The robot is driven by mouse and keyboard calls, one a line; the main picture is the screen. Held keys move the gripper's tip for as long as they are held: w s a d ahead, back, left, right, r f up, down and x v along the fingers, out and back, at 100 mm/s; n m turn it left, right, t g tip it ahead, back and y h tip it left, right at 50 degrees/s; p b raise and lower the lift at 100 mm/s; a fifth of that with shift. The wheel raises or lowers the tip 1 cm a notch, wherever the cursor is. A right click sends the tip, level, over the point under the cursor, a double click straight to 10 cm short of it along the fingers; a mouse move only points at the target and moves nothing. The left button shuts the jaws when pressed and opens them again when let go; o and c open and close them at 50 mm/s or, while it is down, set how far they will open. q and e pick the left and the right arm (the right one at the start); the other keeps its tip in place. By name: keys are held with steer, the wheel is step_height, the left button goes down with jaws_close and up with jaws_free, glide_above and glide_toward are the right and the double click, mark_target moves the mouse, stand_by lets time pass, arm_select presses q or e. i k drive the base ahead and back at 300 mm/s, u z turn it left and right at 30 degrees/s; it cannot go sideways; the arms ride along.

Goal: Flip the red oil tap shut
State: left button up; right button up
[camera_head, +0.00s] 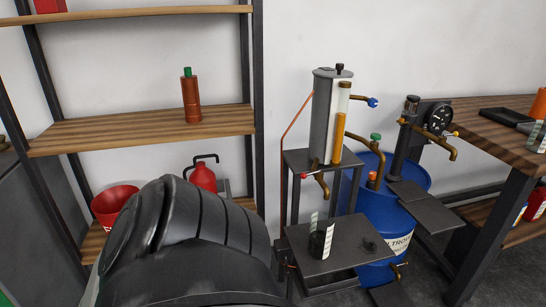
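The red oil tap (304,176) is a small red-tipped lever beside a brass spout (323,186). It is low on a grey upright cylinder (323,118), which has an amber-filled sight tube (340,125). The lever tip points left; I cannot tell whether the tap is open or shut. A clear, marked jug with dark contents (321,240) stands on a dark metal shelf (350,262) below the spout. Neither of my grippers is in view.
A blue-handled tap (372,102) sits higher right. A blue drum (385,200) and a pump with a dial (438,119) stand behind right. A large dark curved form (195,240) fills the lower left. A wooden shelf unit (90,129) stands left, a workbench (490,130) right.

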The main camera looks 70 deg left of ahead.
mark_target(303, 176)
steer(key=u, duration=1.65)
